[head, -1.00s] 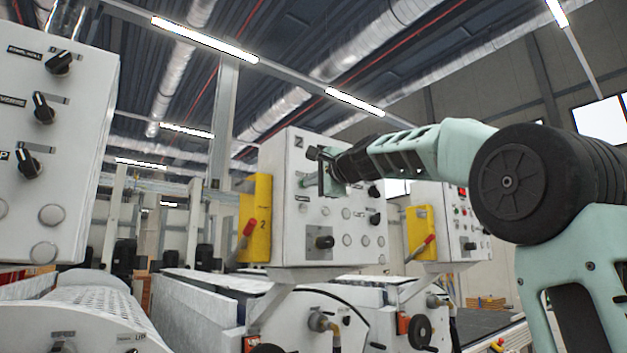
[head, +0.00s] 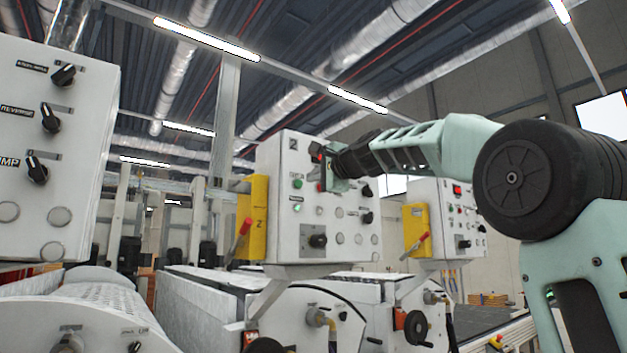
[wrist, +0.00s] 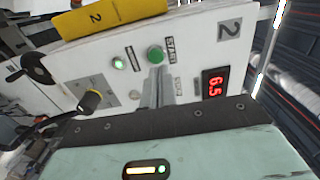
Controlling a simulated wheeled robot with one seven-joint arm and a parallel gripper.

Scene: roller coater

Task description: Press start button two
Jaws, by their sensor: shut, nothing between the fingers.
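The white control panel marked 2 (head: 281,230) stands mid-view in the head picture. Its green START button (wrist: 155,54) shows in the wrist view, and in the head view (head: 298,184) it is left of my gripper. A green light (wrist: 119,63) glows beside it in the wrist view. My gripper (wrist: 157,76) is shut and empty, its fingertips just below the START button in the picture; I cannot tell if they touch it. In the head view my gripper (head: 326,176) is in front of the panel's upper part and hides some of its face.
A yellow box marked 2 (head: 258,220) with a red-handled lever (head: 243,238) is on the panel's left side. Another panel (head: 427,195) stands behind to the right, and one with black knobs (head: 90,120) at left.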

